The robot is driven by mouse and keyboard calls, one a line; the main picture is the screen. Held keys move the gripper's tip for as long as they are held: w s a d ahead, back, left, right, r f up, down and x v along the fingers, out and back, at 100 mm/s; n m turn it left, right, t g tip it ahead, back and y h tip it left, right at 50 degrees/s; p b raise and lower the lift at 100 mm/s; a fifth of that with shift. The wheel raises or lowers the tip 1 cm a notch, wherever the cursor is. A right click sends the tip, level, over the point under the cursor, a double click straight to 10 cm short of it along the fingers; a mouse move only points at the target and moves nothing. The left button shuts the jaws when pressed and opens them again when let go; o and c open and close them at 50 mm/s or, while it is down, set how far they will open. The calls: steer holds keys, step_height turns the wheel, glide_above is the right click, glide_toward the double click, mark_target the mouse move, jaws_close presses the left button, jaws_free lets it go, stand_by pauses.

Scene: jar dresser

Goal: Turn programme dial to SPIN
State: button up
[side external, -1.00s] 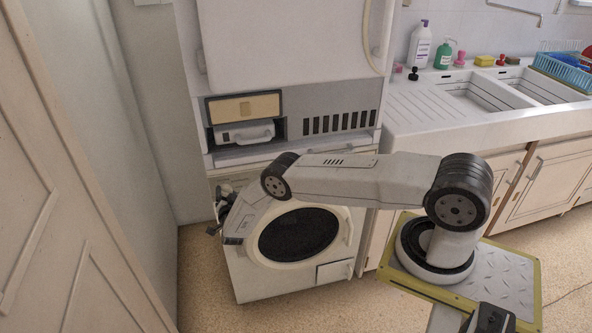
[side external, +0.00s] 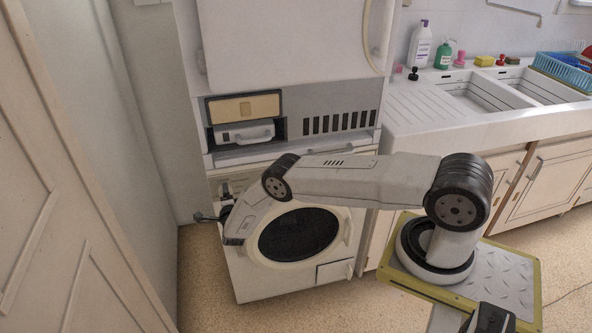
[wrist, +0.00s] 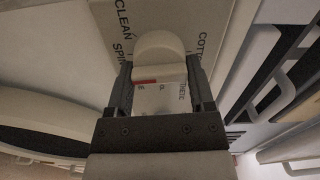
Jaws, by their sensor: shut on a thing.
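The programme dial (wrist: 160,55) is a pale knob with a raised bar across it on the washing machine's (side external: 258,286) front panel. My gripper (wrist: 157,74) is shut on the dial, with one dark finger on each side. A red mark (wrist: 146,82) shows on the bar's left part. The SPIN label (wrist: 122,49) is to the left of the dial, below CLEAN. COTTON is partly visible at the right, and SYNTHETIC is partly hidden by the gripper. I cannot tell which label the dial points to. In the side external view the wrist hides the dial.
The round machine door (side external: 298,235) lies below and right of the wrist, close under my forearm. A white dryer (side external: 290,40) stands above. A sink counter (side external: 430,105) is at the right, and a panelled door (side external: 60,180) at the left. The floor between is clear.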

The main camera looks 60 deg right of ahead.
steer(key=shift+m, duration=0.4)
steer(key=o, duration=1.2)
steer(key=shift+a, duration=0.1)
steer(key=shift+v, duration=3.8)
steer(key=shift+r, duration=0.1)
